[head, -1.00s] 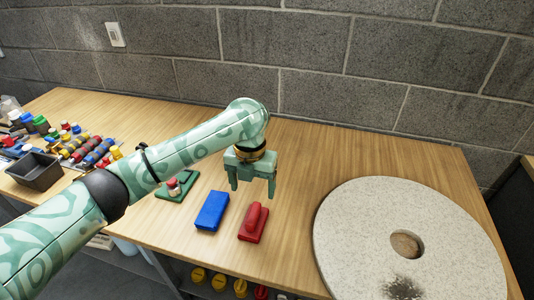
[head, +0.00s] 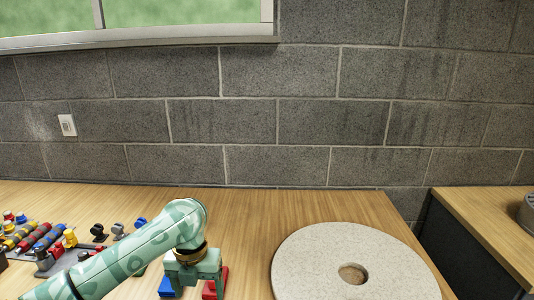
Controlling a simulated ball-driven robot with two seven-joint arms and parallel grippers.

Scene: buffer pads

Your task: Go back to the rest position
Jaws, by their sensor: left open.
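I cannot tell the exact height of the fingers above the pads. My right gripper is not in view.
A round stone disc (head: 315,268) with a centre hole lies on the wooden table (head: 255,215) at right. Several coloured parts stand at the left. A block wall (head: 275,120) closes the back. A second bench (head: 480,215) is at far right.

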